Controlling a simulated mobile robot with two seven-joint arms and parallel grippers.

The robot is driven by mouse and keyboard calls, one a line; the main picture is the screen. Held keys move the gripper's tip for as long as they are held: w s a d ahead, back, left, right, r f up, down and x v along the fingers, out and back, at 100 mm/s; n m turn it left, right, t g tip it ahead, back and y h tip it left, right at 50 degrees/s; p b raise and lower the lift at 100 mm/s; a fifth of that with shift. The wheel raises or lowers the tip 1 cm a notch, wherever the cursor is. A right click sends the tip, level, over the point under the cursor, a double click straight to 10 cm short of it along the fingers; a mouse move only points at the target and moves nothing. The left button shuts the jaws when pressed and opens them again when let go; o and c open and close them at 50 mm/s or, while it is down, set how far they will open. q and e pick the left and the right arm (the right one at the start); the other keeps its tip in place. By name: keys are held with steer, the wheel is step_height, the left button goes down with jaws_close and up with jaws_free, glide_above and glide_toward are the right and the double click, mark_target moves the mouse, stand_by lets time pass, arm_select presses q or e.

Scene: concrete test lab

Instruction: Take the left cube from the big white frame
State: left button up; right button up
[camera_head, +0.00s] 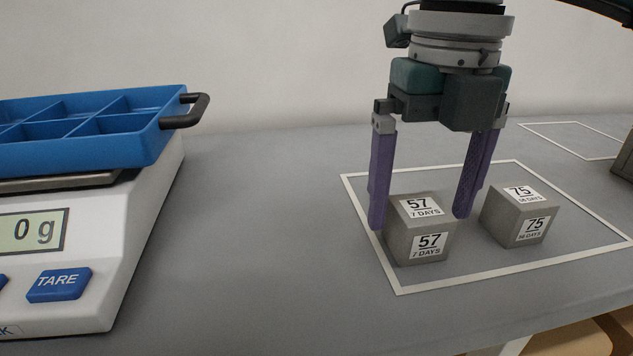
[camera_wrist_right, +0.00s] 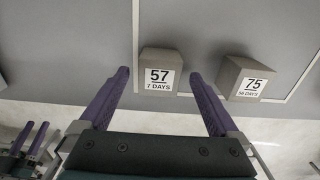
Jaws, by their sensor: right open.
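The left cube (camera_head: 418,230) is grey concrete, labelled 57, 7 DAYS. It stands in the big white frame (camera_head: 515,267) marked on the table. The right cube (camera_head: 520,214), labelled 75, stands beside it with a gap between. My right gripper (camera_head: 420,222) is open, pointing down, with its purple fingers on either side of the left cube's top in the head view. In the right wrist view the left cube (camera_wrist_right: 160,73) shows between the fingertips, which are apart from it. My left gripper (camera_wrist_right: 26,140) shows small at the lower left there, fingers apart and empty.
A white scale (camera_head: 100,260) reading 0 g stands at the left with a blue divided tray (camera_head: 85,140) on it. The table (camera_head: 270,220) between scale and frame is clear. A smaller white frame (camera_head: 575,138) is at the back right, near a dark object (camera_head: 625,165).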

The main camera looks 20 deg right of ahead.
step_height(320, 180, down, 2)
steer(key=shift+f, duration=0.25)
jaws_close()
stand_by(0.6)
